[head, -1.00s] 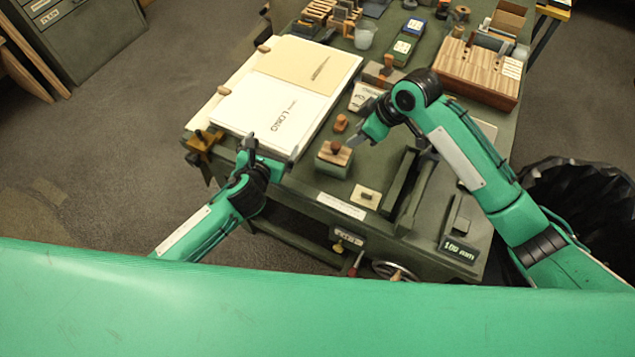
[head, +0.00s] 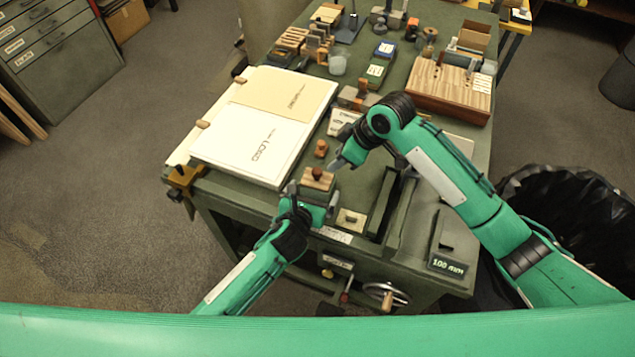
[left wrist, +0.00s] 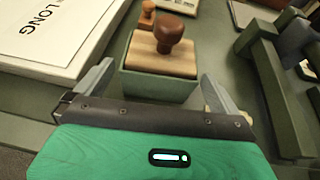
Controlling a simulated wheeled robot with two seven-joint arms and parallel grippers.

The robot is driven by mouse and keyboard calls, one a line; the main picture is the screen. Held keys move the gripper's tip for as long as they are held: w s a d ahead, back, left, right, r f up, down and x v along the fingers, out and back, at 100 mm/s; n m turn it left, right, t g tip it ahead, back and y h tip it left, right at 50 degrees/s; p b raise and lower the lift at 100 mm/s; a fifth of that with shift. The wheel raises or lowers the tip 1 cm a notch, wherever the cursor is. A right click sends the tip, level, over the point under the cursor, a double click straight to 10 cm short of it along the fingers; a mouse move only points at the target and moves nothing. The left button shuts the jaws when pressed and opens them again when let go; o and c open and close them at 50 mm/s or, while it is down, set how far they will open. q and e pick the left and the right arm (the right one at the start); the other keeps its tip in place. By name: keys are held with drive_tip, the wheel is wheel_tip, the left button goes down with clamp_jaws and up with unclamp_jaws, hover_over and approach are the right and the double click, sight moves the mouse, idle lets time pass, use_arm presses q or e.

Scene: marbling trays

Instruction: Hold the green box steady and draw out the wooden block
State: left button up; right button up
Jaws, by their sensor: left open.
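The green box (left wrist: 158,87) stands on the bench. The wooden block (left wrist: 150,61), with a dark brown knob (left wrist: 176,28) on top, sits in it, its upper part showing above the rim. In the head view the block (head: 315,183) shows near the bench's front edge. My left gripper (head: 312,199) is open, with one finger on each side of the box. In the left wrist view gaps show between the fingers and the box walls. My right gripper (head: 338,160) is just above and right of the knob, apart from it; its jaw opening cannot be made out.
A large white board (head: 240,145) with printed sheets lies left of the box. A small orange-brown knob piece (head: 321,148) stands behind it. A pale square plate (head: 350,219) lies to the right, beside dark green rails (head: 383,205).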

sight(318, 183)
use_arm(q)
drive_tip(key=shift+x, duration=2.75)
drive_tip(key=c, duration=1)
